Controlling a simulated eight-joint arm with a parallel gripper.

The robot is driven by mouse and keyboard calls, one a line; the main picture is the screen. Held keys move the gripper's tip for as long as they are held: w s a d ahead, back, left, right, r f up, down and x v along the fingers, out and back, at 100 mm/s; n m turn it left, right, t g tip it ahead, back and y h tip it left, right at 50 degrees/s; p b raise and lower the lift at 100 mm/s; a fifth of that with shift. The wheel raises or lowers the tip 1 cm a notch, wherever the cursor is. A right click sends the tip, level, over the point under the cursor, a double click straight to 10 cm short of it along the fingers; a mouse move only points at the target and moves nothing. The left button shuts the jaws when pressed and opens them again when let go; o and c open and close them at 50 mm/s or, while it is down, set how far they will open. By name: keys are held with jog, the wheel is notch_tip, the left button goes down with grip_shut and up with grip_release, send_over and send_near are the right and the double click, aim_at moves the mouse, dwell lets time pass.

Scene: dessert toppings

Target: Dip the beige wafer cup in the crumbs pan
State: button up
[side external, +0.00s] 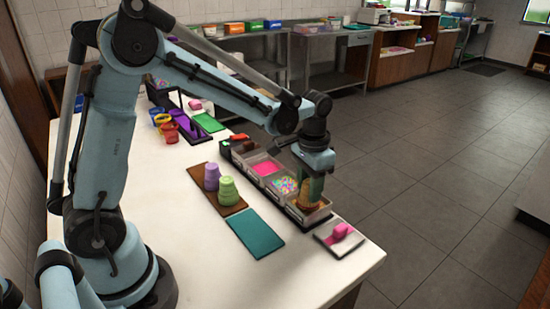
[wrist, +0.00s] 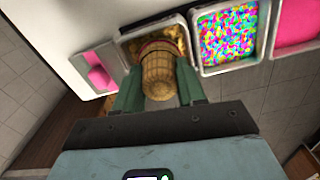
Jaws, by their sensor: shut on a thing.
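The beige wafer cup (wrist: 159,76) is between the two fingers of my gripper (wrist: 158,90), which is shut on it. In the wrist view the cup's far end is over the crumbs pan (wrist: 126,47), whose brown crumbs show around it. In the side view my gripper (side external: 312,182) points down and the cup (side external: 309,200) is at the crumbs pan (side external: 322,213), the nearest pan of the row. I cannot tell whether the cup touches the crumbs.
Beside the crumbs pan are a sprinkles pan (side external: 284,186) and a pink pan (side external: 265,168). A tray with a pink item (side external: 341,231) lies at the right. Purple cups (side external: 212,176) and green cups (side external: 228,191) stand on a brown board. A teal mat (side external: 255,234) is empty.

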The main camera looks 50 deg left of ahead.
jog(key=shift+r, duration=1.35)
jog(key=shift+r, duration=0.1)
jog(key=shift+r, duration=2.2)
